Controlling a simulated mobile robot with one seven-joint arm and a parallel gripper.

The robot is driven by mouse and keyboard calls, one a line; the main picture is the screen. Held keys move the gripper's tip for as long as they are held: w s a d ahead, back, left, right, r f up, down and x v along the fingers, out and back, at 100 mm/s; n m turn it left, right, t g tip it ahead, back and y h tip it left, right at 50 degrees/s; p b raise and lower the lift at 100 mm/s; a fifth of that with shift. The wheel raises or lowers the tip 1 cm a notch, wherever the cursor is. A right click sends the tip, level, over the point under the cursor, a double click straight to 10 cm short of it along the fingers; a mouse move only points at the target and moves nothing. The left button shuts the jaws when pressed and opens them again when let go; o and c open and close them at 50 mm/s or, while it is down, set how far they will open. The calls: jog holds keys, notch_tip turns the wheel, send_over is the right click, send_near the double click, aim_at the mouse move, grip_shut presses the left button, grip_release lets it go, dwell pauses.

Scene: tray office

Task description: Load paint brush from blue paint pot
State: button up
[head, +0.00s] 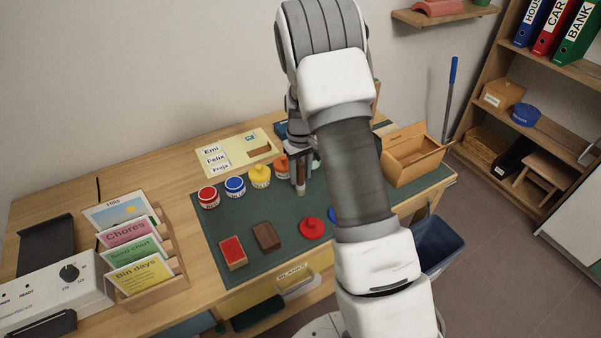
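The blue paint pot (235,187) stands upright on the green mat, between the red pot and the yellow pot, with its white label facing me. My gripper (299,181) points down over the mat, to the right of the blue pot and clear of it, just beside the orange pot. A narrow brownish upright piece with a paler lower end shows at the fingers. It may be the paint brush, but it is too small to be sure. My arm hides part of the gripper and the mat behind it.
Red (209,197), yellow (259,176) and orange (281,166) pots stand in the row. A red-topped block (233,252), a brown block (267,237) and a red round lidded thing (312,228) lie in front. A cardboard box (413,158) stands right; a card rack (168,268) left.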

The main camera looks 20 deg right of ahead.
jog(key=shift+o, duration=0.8)
notch_tip(320, 180, up, 12)
jog(key=shift+r+p, duration=0.15)
jog(key=shift+p, duration=0.55)
jog(key=s+a+r+m+t, duration=0.1)
jog(key=s+a+r+t, duration=0.25)
jog(key=s+r, duration=1)
jog(key=s+a+r+t, duration=0.1)
jog(key=s+r, duration=0.1)
jog(key=s, duration=0.5)
jog(key=s+a+r+m+t, duration=0.1)
jog(key=s+r, duration=0.1)
jog(key=s, duration=0.6)
jog(key=shift+a+r, duration=0.15)
jog(key=shift+a, duration=0.15)
